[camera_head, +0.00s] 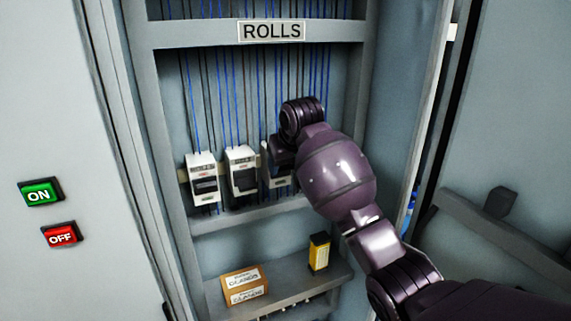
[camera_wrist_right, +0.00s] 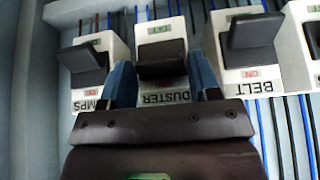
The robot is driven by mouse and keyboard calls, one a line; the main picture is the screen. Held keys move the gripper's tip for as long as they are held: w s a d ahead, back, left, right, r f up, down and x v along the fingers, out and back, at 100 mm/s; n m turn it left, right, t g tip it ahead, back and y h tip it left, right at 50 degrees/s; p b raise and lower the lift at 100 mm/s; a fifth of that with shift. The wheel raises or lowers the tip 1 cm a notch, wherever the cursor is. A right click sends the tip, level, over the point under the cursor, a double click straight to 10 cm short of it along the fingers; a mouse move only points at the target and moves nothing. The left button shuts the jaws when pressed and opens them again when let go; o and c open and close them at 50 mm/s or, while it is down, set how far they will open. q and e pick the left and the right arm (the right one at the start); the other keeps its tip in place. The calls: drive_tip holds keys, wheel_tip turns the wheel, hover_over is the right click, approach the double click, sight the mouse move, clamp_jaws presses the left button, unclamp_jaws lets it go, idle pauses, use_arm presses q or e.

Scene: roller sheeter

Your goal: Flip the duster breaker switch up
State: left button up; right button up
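The duster breaker (camera_wrist_right: 153,20), a white housing with a dark lever (camera_wrist_right: 161,58), is in the middle of the right wrist view, its DUSTER label upside down. In the head view the breaker (camera_head: 272,181) is partly hidden by my right gripper (camera_head: 281,158). My left gripper is out of view.
The BELT breaker (camera_head: 242,170) and another breaker (camera_head: 203,178) stand to the left under the ROLLS sign (camera_head: 272,30). The breaker labelled "...MPS" (camera_wrist_right: 90,60) is close on the other side. A shelf below holds a cardboard box (camera_head: 244,286) and a yellow-black box (camera_head: 319,252).

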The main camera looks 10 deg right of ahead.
drive_tip(key=o, duration=0.3)
drive_tip(key=shift+r, duration=0.1)
drive_tip(key=b+v, duration=0.1)
drive_tip(key=v, duration=0.9)
drive_tip(key=shift+s+r, duration=0.15)
drive_tip(key=shift+r, duration=0.15)
